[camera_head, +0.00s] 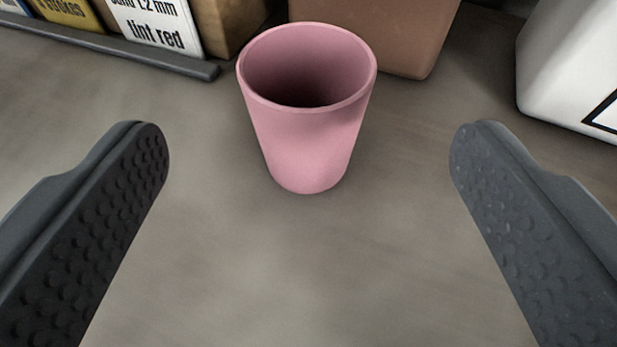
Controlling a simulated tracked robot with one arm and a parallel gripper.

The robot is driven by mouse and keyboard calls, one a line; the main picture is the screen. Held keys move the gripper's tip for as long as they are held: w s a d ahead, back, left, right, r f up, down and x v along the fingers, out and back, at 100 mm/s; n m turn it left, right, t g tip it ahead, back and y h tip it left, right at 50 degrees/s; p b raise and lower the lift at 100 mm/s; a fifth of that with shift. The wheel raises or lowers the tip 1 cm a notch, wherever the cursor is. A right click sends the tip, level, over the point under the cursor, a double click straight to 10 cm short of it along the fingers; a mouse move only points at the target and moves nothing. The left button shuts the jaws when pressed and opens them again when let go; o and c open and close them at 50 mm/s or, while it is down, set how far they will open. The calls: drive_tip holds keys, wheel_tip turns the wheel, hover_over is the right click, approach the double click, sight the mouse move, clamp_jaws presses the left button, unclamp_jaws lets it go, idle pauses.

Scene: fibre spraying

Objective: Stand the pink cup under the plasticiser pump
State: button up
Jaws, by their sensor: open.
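The pink cup (308,140) stands upright on the grey surface, ahead of my gripper and near the middle of the view. Its open top faces up, and the dark inside looks empty, though its bottom is in shadow. My gripper (309,155) is open, with one dark studded finger on the left and one on the right. The cup lies between the lines of the fingers, around and beyond their tips, touching neither. No plasticiser pump can be made out in this view.
Behind the cup stands a brown block-like object (400,45). At right is a white container (575,75) with a black-edged label. At back left, labelled packs, one reading "tint red" (155,25), stand behind a dark rail (120,48). The grey surface (300,270) in front is clear.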

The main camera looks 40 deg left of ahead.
drive_tip(key=shift+v, duration=2.3)
drive_tip(key=w+d+r+m+t+h, duration=0.1)
drive_tip(key=w+r+t+h, duration=0.15)
drive_tip(key=r, duration=0.65)
drive_tip(key=w+d+r+t+h, duration=0.2)
drive_tip(key=r+h, duration=0.1)
drive_tip(key=r, duration=0.6)
drive_tip(key=w+d+r+m+t+h, duration=0.1)
drive_tip(key=w+r+t+h, duration=0.15)
drive_tip(key=r, duration=0.65)
drive_tip(key=s+a+r+m+h, duration=0.1)
drive_tip(key=s+r+m+h, duration=0.45)
drive_tip(key=r, duration=0.85)
drive_tip(key=s+a+r+y, duration=0.1)
drive_tip(key=s+a+r, duration=0.1)
drive_tip(key=s+a, duration=0.2)
drive_tip(key=s+a+r+g+y, duration=0.1)
drive_tip(key=s+a+r+y, duration=0.1)
drive_tip(key=s, duration=0.5)
drive_tip(key=s+a+r+g+y, duration=0.1)
drive_tip(key=s+a+r, duration=0.3)
drive_tip(key=s+a, duration=0.1)
drive_tip(key=shift+s+a, duration=0.3)
drive_tip(key=shift+s, duration=0.5)
